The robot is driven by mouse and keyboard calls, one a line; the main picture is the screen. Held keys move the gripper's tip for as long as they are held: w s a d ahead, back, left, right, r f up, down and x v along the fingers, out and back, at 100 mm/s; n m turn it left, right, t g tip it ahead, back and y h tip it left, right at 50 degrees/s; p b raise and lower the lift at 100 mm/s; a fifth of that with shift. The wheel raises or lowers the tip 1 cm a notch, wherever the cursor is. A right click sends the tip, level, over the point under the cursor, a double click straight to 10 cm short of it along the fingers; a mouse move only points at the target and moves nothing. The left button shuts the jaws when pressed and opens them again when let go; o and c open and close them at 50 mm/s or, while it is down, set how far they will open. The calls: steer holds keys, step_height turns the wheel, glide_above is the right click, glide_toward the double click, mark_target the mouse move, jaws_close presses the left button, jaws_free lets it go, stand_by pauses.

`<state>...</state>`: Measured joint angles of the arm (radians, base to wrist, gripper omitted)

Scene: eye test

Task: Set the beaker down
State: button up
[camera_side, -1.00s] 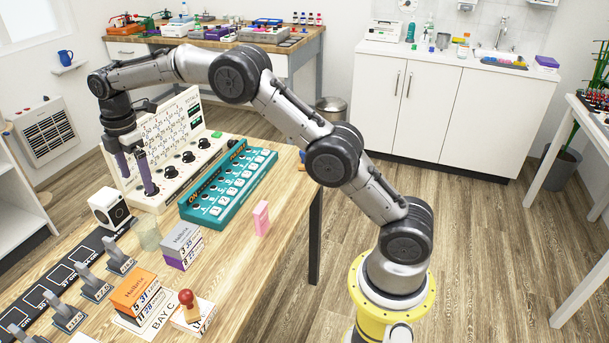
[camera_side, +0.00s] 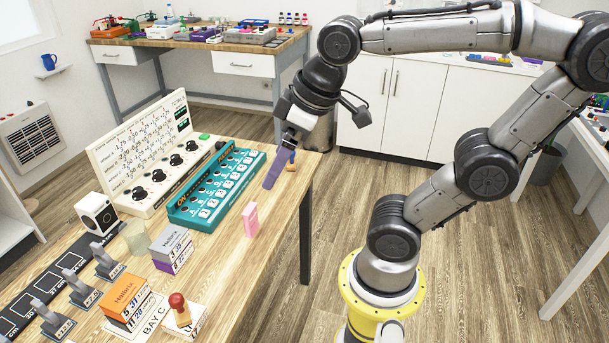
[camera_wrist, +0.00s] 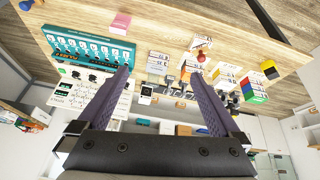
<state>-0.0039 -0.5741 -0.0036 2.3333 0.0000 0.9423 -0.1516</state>
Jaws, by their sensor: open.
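A pale greenish, see-through beaker (camera_side: 138,240) stands upright on the wooden table in the side view. It is between the white box with a round black dial and the grey-and-purple box stack. My gripper (camera_side: 274,172) is near the table's right edge, to the right of the teal panel and well away from the beaker. In the wrist view my gripper (camera_wrist: 162,82) shows two purple fingers wide apart with nothing held between them. I cannot make out the beaker in the wrist view.
The teal panel (camera_side: 216,188) and a white dial board (camera_side: 150,160) stand behind the beaker. A grey-and-purple box stack (camera_side: 171,249), a pink block (camera_side: 250,219), an orange box (camera_side: 128,298) and a red-knobbed stamp (camera_side: 179,308) are nearby. Bare table (camera_side: 215,262) lies right of the boxes.

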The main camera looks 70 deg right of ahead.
steer(key=shift+m+t, duration=0.3)
steer(key=shift+m, duration=0.6)
steer(key=s+f, duration=0.1)
steer(key=s, duration=0.1)
steer(key=s+f, duration=0.2)
steer(key=shift+s, duration=0.2)
